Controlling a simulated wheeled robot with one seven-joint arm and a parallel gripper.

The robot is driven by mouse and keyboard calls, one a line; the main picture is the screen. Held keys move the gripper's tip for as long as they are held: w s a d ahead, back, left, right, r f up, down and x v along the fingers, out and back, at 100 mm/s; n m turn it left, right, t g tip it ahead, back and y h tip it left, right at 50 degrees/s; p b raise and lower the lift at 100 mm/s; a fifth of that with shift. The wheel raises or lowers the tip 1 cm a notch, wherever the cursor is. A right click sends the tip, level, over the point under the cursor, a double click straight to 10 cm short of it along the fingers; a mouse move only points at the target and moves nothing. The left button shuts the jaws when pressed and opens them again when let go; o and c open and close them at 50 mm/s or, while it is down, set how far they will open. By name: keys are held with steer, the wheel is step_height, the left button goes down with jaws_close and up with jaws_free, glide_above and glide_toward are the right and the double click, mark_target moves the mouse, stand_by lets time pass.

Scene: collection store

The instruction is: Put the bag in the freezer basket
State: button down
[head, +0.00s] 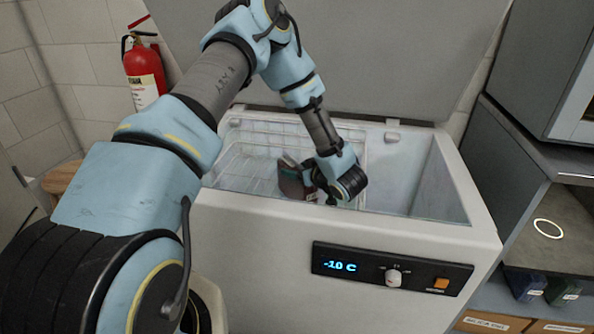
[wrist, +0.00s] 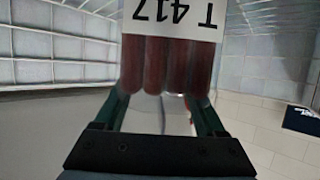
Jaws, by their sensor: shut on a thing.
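The bag (head: 291,183) shows dark red with a pale grey top in the head view. In the wrist view its white label (wrist: 175,18) reads "T 417", upside down, above reddish-brown ribbed parts. My gripper (head: 316,186) is shut on the bag; its green fingers flank it in the wrist view (wrist: 165,105). The white wire freezer basket (head: 238,150) hangs in the left part of the open chest freezer (head: 300,265). The bag is at the basket's right part, below the freezer rim in the picture. Its underside is hidden, so I cannot tell whether it touches the basket floor.
The freezer lid (head: 380,60) stands open behind. The right compartment (head: 405,175) looks empty. The front panel (head: 390,270) reads -10 C. A fire extinguisher (head: 143,75) hangs at the back left. Shelving (head: 535,190) stands close on the right.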

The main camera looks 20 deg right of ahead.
steer(key=shift+f, duration=0.2)
steer(key=shift+f, duration=0.15)
jaws_free()
